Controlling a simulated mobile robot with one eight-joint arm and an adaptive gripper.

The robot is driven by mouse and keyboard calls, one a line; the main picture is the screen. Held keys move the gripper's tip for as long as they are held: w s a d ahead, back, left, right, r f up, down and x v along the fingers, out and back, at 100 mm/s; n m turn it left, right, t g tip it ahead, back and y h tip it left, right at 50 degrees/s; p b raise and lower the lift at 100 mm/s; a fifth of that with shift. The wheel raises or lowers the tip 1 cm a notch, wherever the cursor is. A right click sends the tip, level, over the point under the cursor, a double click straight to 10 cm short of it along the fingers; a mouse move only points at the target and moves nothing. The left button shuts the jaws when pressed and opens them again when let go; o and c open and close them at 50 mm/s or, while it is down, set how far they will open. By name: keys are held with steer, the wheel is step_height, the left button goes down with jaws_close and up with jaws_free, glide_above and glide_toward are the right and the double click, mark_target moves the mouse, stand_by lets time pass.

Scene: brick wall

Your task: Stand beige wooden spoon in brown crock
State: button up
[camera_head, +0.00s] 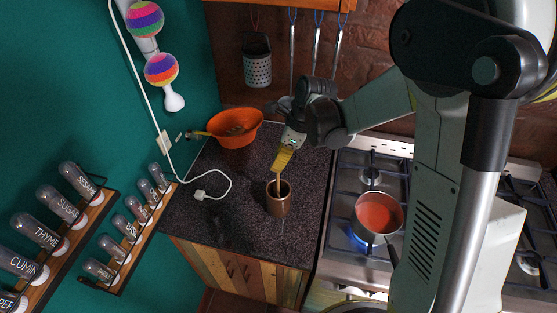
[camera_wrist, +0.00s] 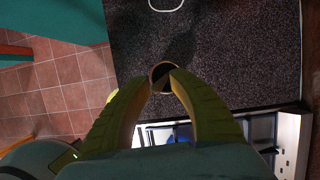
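The brown crock (camera_head: 278,205) stands upright on the dark speckled counter. My gripper (camera_head: 282,163) is above it, with yellow fingers pointing down. The beige wooden spoon (camera_head: 279,182) shows as a short pale strip running from the fingertips down to the crock's mouth. Its lower end is hidden by the crock wall and its upper part by my gripper. In the wrist view, my fingers (camera_wrist: 162,83) converge close together and look shut on the spoon, which I cannot make out clearly there. The crock's round mouth (camera_wrist: 164,70) lies just past the tips.
An orange bowl (camera_head: 235,128) sits at the back of the counter. A white plug and cord (camera_head: 213,195) lie left of the crock. A gas stove (camera_head: 350,195) with a pot of red sauce (camera_head: 379,212) is on the right. Spice racks (camera_head: 75,235) line the left wall.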

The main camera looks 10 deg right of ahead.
steer(key=shift+r, duration=0.1)
steer(key=w+v, duration=0.1)
steer(key=v, duration=1.1)
steer(key=shift+s, duration=0.45)
